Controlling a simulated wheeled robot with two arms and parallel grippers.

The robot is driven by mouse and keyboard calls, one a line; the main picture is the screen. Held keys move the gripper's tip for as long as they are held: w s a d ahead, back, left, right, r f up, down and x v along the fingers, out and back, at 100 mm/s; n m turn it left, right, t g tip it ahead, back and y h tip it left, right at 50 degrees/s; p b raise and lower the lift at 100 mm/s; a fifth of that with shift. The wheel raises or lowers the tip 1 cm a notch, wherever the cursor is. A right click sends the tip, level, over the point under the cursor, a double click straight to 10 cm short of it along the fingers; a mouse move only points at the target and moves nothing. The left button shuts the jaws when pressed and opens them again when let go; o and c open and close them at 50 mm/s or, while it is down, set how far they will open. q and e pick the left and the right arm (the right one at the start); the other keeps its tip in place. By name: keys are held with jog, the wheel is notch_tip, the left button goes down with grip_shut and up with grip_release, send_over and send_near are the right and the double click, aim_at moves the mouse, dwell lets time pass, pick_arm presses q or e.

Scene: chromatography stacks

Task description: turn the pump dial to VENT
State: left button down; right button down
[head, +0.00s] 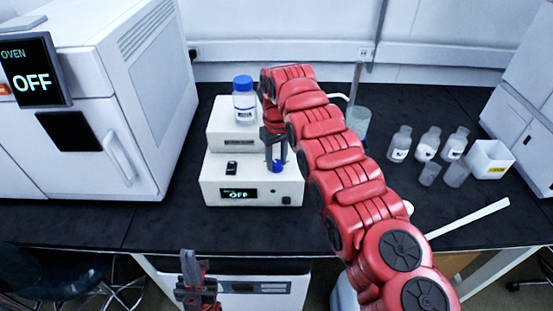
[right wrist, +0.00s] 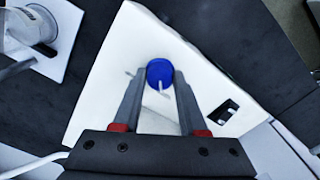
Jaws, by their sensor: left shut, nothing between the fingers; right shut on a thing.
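The pump (head: 255,185) is a white stepped box on the black bench, and its front display (head: 238,194) reads OFF. Its blue dial (head: 277,166) is on the upper face at the right. In the right wrist view the dial (right wrist: 160,73) shows a white pointer line, with a thin mark on the casing beside it. My right gripper (head: 275,157) is over the dial, and its fingers (right wrist: 160,85) are shut on the dial's two sides. The lettering around the dial cannot be read. My left gripper (head: 188,262) is shut and empty, low in front of the bench.
A blue-capped bottle (head: 244,100) stands on the pump's rear step. The oven (head: 75,110) showing OFF is at the left. My right arm crosses above the bench.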

aim_at(276, 162)
jog(key=shift+n, duration=0.5)
jog(key=shift+c, duration=2.2)
grip_release()
notch_tip(276, 162, up, 3)
jog(key=shift+a+r, duration=0.1)
notch_tip(276, 162, up, 14)
jog(key=p, duration=1.4)
jog(key=shift+r, duration=0.1)
